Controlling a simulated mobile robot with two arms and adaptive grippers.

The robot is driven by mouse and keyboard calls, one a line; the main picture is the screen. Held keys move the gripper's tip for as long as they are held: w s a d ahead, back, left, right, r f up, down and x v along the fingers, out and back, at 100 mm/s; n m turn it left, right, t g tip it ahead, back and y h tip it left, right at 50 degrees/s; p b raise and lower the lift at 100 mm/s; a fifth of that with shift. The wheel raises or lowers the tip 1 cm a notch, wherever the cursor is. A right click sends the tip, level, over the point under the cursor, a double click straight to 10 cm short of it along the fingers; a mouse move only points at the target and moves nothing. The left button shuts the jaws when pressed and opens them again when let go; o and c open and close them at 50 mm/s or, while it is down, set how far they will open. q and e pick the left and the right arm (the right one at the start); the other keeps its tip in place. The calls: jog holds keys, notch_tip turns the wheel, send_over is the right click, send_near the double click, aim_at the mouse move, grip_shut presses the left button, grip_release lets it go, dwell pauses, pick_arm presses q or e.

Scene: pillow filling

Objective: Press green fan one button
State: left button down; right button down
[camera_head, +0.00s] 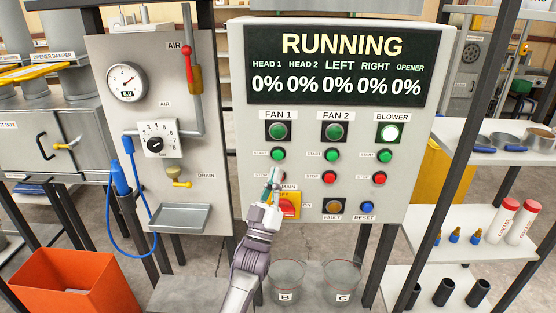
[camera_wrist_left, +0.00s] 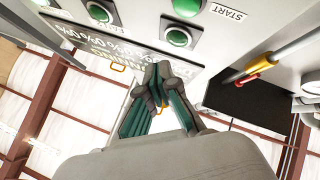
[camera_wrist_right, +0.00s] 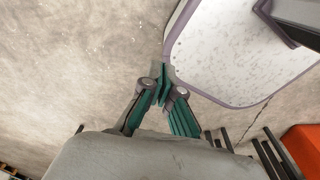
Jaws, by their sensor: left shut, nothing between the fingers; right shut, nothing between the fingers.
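The green start button of fan 1 (camera_head: 278,154) is on the grey control panel, under the green FAN 1 lamp (camera_head: 278,131), which looks dark. My left gripper (camera_head: 272,180) is shut and empty. In the head view its tips appear just below the start button, over the stop button position, which they mostly cover. In the left wrist view, my left gripper (camera_wrist_left: 160,82) appears apart from the start button (camera_wrist_left: 187,8) and lamp (camera_wrist_left: 179,37). My right gripper (camera_wrist_right: 163,88) is shut and empty, seen only in the right wrist view, over bare floor.
The display (camera_head: 335,66) reads RUNNING with zeros. Fan 2's start button (camera_head: 332,155) and the blower's start button (camera_head: 385,156) sit to the right. A red-yellow main switch (camera_head: 288,207) is beside my left gripper. Clear buckets (camera_head: 287,280) stand below the panel.

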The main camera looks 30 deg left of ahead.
aim_at(278, 155)
pick_arm(q)
jog(key=w+a+b, duration=0.2)
jog(key=w, duration=0.1)
jog(key=w+a+b, duration=0.1)
jog(key=w, duration=0.1)
dwell(0.8)
dwell(0.7)
jog(key=shift+w+a, duration=0.15)
jog(key=shift+w, duration=0.15)
jog(key=shift+w+a, duration=0.1)
